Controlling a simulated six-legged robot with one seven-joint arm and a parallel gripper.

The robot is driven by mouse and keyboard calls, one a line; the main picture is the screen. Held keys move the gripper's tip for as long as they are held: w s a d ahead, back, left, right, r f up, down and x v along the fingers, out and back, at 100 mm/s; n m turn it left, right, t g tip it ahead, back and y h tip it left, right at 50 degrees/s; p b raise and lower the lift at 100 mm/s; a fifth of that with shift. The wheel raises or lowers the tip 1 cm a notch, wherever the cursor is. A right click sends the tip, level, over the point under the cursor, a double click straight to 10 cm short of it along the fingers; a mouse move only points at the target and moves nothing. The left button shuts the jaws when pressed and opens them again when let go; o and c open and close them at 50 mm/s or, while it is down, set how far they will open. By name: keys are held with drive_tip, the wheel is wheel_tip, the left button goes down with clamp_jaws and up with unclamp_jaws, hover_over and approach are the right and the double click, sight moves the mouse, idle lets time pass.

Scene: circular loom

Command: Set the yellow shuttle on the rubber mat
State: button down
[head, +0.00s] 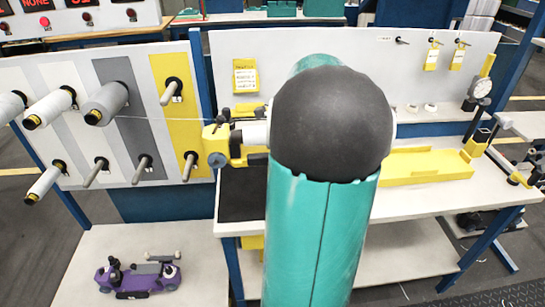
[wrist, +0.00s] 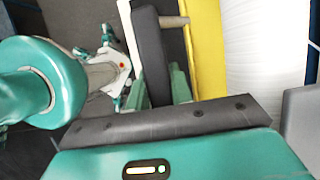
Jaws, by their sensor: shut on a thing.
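The yellow shuttle (head: 217,146) shows in the head view left of my arm, in front of the pegboard's right edge and above the table. It carries a white yarn roll and has a grey round part on its lower side. In the wrist view its yellow body (wrist: 204,50) and the white roll (wrist: 252,60) are close up. My gripper (wrist: 155,88) is shut on the shuttle, with a dark bar between its green fingers. My arm hides the gripper in the head view. The black rubber mat (head: 241,196) lies at the table's left end, below the shuttle; its right part is hidden behind my arm.
A thin thread runs from a grey spool (head: 105,104) on the pegboard (head: 60,100) to the shuttle. Pegs stick out nearby. A yellow tray (head: 425,166) and a dial gauge stand (head: 476,105) are on the table's right. A purple device (head: 138,276) sits on the low left surface.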

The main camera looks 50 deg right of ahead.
drive_tip(key=shift+w+a+f, duration=0.1)
drive_tip(key=shift+w+f, duration=0.1)
drive_tip(key=shift+f, duration=0.05)
wheel_tip(320, 180, down, 7)
drive_tip(key=shift+d, duration=0.3)
drive_tip(key=shift+f, duration=0.1)
drive_tip(key=shift+f, duration=2.5)
idle(1.6)
drive_tip(key=c, duration=1.2)
unclamp_jaws()
drive_tip(key=shift+f, duration=0.1)
drive_tip(key=shift+o, duration=0.2)
drive_tip(key=v, duration=1.4)
